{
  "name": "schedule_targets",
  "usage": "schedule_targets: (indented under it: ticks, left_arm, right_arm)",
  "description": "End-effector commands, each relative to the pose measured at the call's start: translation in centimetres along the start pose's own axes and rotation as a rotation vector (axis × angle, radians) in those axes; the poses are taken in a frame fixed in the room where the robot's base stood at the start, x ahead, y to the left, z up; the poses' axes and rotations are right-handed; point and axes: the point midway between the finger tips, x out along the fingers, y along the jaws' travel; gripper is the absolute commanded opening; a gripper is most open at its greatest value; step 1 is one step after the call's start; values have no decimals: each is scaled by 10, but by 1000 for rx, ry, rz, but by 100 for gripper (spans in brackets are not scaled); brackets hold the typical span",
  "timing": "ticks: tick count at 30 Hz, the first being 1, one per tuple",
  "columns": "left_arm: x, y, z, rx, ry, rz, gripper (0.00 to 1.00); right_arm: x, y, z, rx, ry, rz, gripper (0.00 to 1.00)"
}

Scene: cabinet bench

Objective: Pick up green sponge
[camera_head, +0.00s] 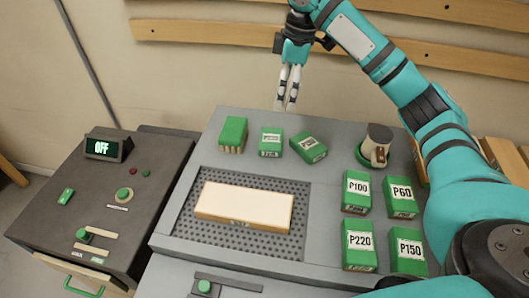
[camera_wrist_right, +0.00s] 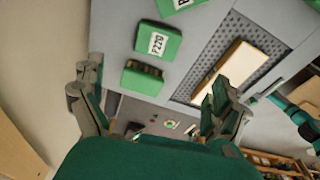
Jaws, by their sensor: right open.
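Several green blocks sit on the grey bench. The one at the back left, an unlabelled green block with a ribbed tan lower side (camera_head: 233,134), looks most like the green sponge, though I cannot be sure. In the right wrist view a green block with a dark ribbed side (camera_wrist_right: 143,78) seems to be the same one. My right gripper (camera_head: 285,105) hangs fingers-down above and behind the bench's back edge, apart from the blocks. It is open and empty; its fingers also show in the wrist view (camera_wrist_right: 158,103). My left gripper is not in view.
Labelled green blocks stand close by (camera_head: 271,141) (camera_head: 309,147), with others at right (camera_head: 357,190). A pale board (camera_head: 245,205) lies on the perforated plate (camera_head: 190,222). A mug-like item (camera_head: 376,145) stands at back right. A dark control cabinet (camera_head: 60,220) is left.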

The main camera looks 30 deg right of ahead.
Motion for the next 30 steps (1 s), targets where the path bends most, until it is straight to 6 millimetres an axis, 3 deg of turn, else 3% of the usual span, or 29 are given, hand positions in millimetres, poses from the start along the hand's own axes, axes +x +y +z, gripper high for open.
schedule_targets:
  ticks: [15, 25, 30]
  left_arm:
    - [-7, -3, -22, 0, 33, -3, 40]
    - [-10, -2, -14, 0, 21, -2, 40]
    - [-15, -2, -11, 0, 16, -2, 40]
  right_arm:
    - [99, -1, 0, 7, -2, -4, 100]
    - [126, 0, -2, 6, -1, -2, 100]
    - [153, 1, -4, 8, -3, -4, 100]
